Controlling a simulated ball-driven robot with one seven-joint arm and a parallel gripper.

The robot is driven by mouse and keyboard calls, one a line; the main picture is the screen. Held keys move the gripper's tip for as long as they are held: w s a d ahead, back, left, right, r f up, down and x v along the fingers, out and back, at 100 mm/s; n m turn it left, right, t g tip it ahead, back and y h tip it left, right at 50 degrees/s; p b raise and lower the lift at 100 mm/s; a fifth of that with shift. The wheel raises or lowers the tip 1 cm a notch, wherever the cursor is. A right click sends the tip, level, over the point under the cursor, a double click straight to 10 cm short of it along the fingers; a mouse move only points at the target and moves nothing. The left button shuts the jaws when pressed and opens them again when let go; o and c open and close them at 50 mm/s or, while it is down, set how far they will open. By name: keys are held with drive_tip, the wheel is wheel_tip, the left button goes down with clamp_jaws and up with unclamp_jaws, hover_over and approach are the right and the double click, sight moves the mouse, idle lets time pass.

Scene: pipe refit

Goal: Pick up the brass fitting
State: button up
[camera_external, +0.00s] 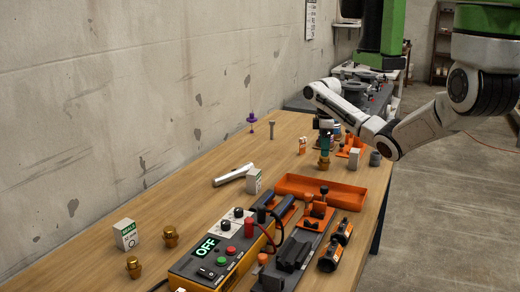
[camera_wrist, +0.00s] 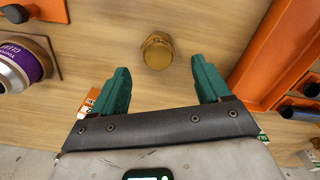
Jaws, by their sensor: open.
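A brass fitting (camera_wrist: 157,51) stands on the wooden table. In the wrist view it lies just beyond my gripper (camera_wrist: 160,68), roughly centred between the two spread green fingertips, with nothing held. In the external view my gripper (camera_external: 325,143) points down above the brass fitting (camera_external: 324,164) near the back of the table. The fingers cover part of that area, so the exact gap cannot be told. Two more brass fittings, one (camera_external: 170,237) and another (camera_external: 133,267), stand at the front left.
An orange tray (camera_external: 345,198) lies in front of the gripper; an orange wall (camera_wrist: 268,55) shows right in the wrist view. A purple-labelled can (camera_wrist: 22,62) is at left there. A control box (camera_external: 205,265) reading OFF and small boxes stand nearer. The table's left middle is mostly clear.

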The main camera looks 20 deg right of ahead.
sight(324, 163)
drive_tip(key=shift+d+f, duration=0.15)
drive_tip(key=shift+f, duration=1.15)
drive_tip(key=shift+d+f, duration=0.1)
drive_tip(key=shift+f, duration=1.2)
drive_tip(key=shift+c, duration=0.3)
drive_tip(key=c, duration=1.1)
